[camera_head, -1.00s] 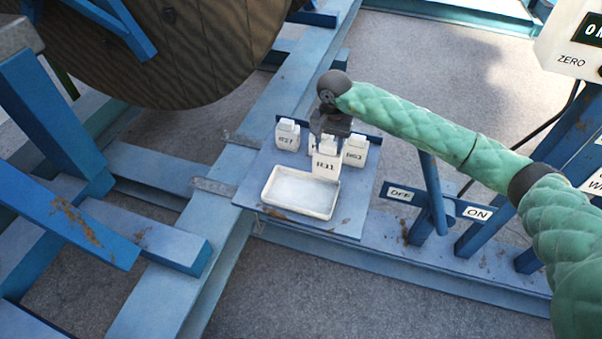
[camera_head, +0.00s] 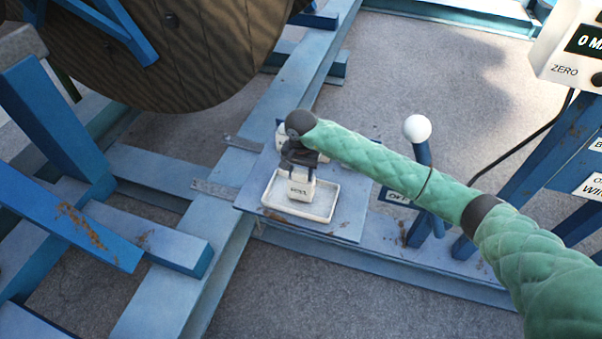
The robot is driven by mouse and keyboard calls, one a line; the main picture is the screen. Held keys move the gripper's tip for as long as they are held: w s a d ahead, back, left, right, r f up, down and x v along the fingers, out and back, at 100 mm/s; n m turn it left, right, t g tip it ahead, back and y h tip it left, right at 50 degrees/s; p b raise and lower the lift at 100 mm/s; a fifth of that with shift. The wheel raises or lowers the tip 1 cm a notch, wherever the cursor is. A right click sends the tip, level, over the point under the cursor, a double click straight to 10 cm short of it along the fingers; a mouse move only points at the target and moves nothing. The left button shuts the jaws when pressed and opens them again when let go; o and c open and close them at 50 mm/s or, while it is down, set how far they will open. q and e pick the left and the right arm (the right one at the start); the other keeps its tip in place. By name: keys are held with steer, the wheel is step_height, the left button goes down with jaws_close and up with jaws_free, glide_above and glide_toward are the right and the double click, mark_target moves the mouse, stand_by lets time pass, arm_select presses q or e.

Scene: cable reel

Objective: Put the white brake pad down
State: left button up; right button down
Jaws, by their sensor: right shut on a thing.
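My right gripper (camera_head: 300,163) points down over the white tray (camera_head: 323,212) and is shut on a white brake pad (camera_head: 301,190) with dark lettering. The tray lies on a blue plate (camera_head: 349,223). Another white pad (camera_head: 282,136) is partly hidden behind my gripper. My left gripper is not in view.
A lever with a white ball knob (camera_head: 417,128) stands right of the plate, behind my right arm. A large wooden reel (camera_head: 190,45) fills the upper left. Blue beams (camera_head: 160,255) surround the plate. A meter box (camera_head: 575,45) is at upper right.

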steer(key=shift+f, duration=0.6)
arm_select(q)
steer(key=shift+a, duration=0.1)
arm_select(e)
steer(key=shift+f, duration=0.1)
steer(key=c, duration=0.7)
jaws_free()
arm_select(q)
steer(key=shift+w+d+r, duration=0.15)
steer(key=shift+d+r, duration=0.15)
